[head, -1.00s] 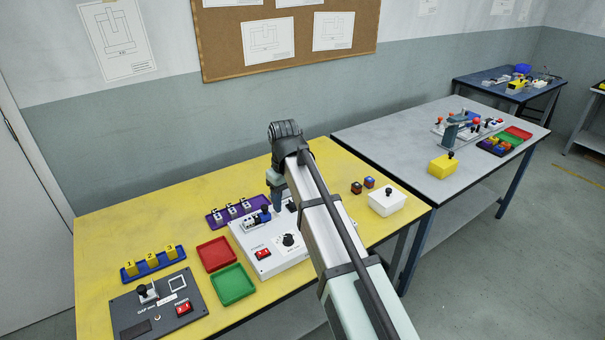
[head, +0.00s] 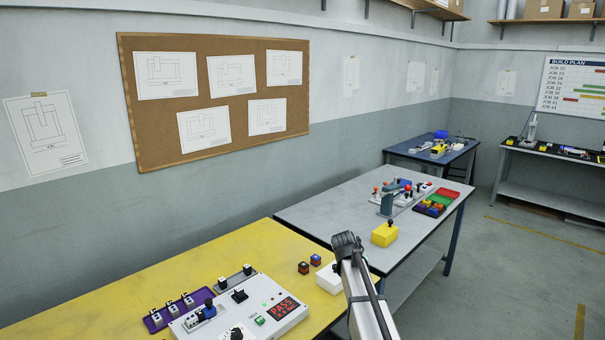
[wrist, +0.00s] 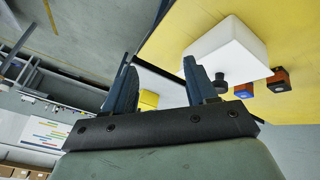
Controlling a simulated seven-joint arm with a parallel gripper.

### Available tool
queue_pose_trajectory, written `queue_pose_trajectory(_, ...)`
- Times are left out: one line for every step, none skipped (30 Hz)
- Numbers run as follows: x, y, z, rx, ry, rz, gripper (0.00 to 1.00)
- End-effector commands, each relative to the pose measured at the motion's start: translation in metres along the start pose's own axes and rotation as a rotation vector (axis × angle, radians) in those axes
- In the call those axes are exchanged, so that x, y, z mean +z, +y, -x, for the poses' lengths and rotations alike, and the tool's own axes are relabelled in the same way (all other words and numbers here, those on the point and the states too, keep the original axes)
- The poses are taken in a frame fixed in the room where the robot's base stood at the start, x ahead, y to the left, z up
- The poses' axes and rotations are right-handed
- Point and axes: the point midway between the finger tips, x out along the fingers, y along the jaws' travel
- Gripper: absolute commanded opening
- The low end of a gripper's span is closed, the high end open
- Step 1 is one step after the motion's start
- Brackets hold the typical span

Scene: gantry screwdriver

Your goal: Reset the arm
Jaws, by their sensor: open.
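My gripper (wrist: 162,85) shows in the wrist view with its two dark blue fingers apart and nothing between them. Past the fingers the wrist view shows a white box (wrist: 228,48) with a black knob, the yellow table's surface and the room, tilted. In the head view my arm rises from the bottom edge, right of the white console (head: 262,322), and its dark end overlaps the right side of the yellow table. My fingers cannot be made out there.
On the yellow table (head: 100,310), a purple tray (head: 158,320) of small parts stands left of the console. Two small dark cubes (head: 309,264) and the white box (head: 328,279) are near my arm. A grey table (head: 330,205) behind holds a yellow box (head: 385,234).

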Motion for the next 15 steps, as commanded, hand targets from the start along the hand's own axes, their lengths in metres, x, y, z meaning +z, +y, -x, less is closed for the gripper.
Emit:
queue_pose_trajectory(0.014,0.013,-0.019,0.014,-0.009,-0.021,0.57)
queue_pose_trajectory(0.021,0.016,-0.027,0.017,-0.013,-0.029,0.57)
queue_pose_trajectory(0.030,0.019,-0.038,0.020,-0.020,-0.037,0.57)
queue_pose_trajectory(0.038,0.020,-0.045,0.021,-0.029,-0.041,0.57)
queue_pose_trajectory(0.045,0.021,-0.052,0.022,-0.038,-0.043,0.57)
queue_pose_trajectory(0.056,0.021,-0.061,0.021,-0.051,-0.043,0.57)
queue_pose_trajectory(0.065,0.020,-0.068,0.019,-0.061,-0.043,0.57)
queue_pose_trajectory(0.074,0.018,-0.074,0.016,-0.073,-0.041,0.57)
queue_pose_trajectory(0.087,0.016,-0.083,0.012,-0.090,-0.038,0.57)
queue_pose_trajectory(0.097,0.014,-0.088,0.008,-0.103,-0.036,0.57)
queue_pose_trajectory(0.107,0.012,-0.095,0.004,-0.118,-0.033,0.57)
queue_pose_trajectory(0.121,0.009,-0.102,-0.001,-0.137,-0.028,0.57)
queue_pose_trajectory(0.133,0.006,-0.108,-0.006,-0.154,-0.023,0.57)
queue_pose_trajectory(0.145,0.003,-0.113,-0.011,-0.170,-0.019,0.57)
queue_pose_trajectory(0.161,-0.001,-0.120,-0.019,-0.193,-0.012,0.57)
